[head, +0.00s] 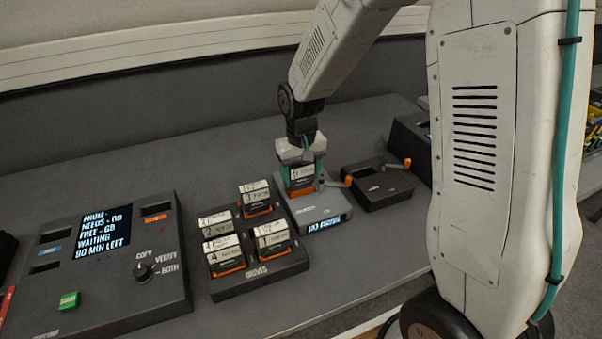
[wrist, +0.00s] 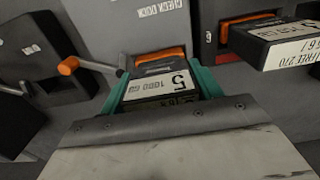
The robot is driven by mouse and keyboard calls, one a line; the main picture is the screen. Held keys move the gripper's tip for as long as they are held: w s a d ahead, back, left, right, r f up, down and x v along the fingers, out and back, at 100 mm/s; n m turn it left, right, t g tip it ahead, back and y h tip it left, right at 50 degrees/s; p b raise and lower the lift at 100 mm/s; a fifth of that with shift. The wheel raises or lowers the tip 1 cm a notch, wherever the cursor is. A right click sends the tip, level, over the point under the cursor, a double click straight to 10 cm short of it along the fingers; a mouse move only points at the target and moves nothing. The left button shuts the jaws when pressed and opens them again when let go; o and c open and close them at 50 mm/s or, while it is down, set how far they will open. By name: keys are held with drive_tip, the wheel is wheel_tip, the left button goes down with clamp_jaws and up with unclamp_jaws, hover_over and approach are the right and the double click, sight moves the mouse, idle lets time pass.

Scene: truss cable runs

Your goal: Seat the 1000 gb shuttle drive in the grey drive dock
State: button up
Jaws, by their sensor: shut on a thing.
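My gripper (head: 301,172) is shut on the shuttle drive (head: 301,189), a dark block with an orange end. In the wrist view the drive (wrist: 162,88) sits between teal fingers (wrist: 165,95), its white label reading "5" and "1000 GB". The grey drive dock (head: 322,210) is directly below the drive, with a lit strip on its front and an orange-tipped lever at its right. The grey dock also fills the top of the wrist view (wrist: 125,28), lettered "CHECK DOCK". The slot is mostly hidden; I cannot tell whether the drive's end has entered it.
A black dock (head: 392,190) with an orange-tipped lever stands right of the grey dock. A black rack (head: 270,268) marked "DRIVES" holds several labelled drives close on the left. A console (head: 120,295) with a lit screen, knob and green button lies farther left.

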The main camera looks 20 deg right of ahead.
drive_tip(key=shift+f, duration=0.6)
idle(0.4)
drive_tip(key=o, duration=1.5)
drive_tip(key=shift+r, duration=3.8)
